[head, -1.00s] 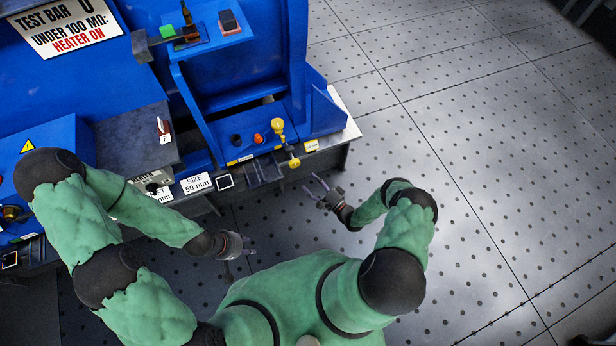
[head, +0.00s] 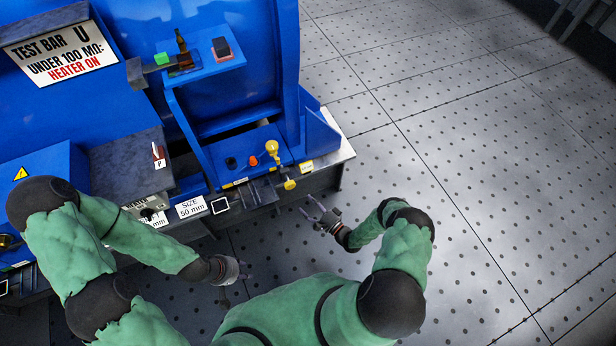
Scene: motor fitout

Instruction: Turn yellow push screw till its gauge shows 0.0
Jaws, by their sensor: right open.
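A yellow screw knob (head: 289,184) sticks out at the front edge of the blue machine in the head view. A second yellow knob on a post (head: 272,149) stands just above and behind it. I cannot read a gauge value; a small dark screen (head: 220,205) sits on the front edge to the left. My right gripper (head: 312,206) is open and empty, a little right of and nearer than the front yellow knob, not touching it. My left gripper (head: 246,277) hangs over the floor, well below the bench edge; its finger opening is unclear.
The blue machine (head: 240,100) fills the upper left. An orange button (head: 253,160) and a black knob (head: 231,163) sit on its panel. A "SIZE: 50 mm" sign (head: 191,207) is on the front edge. Open floor (head: 450,160) lies to the right.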

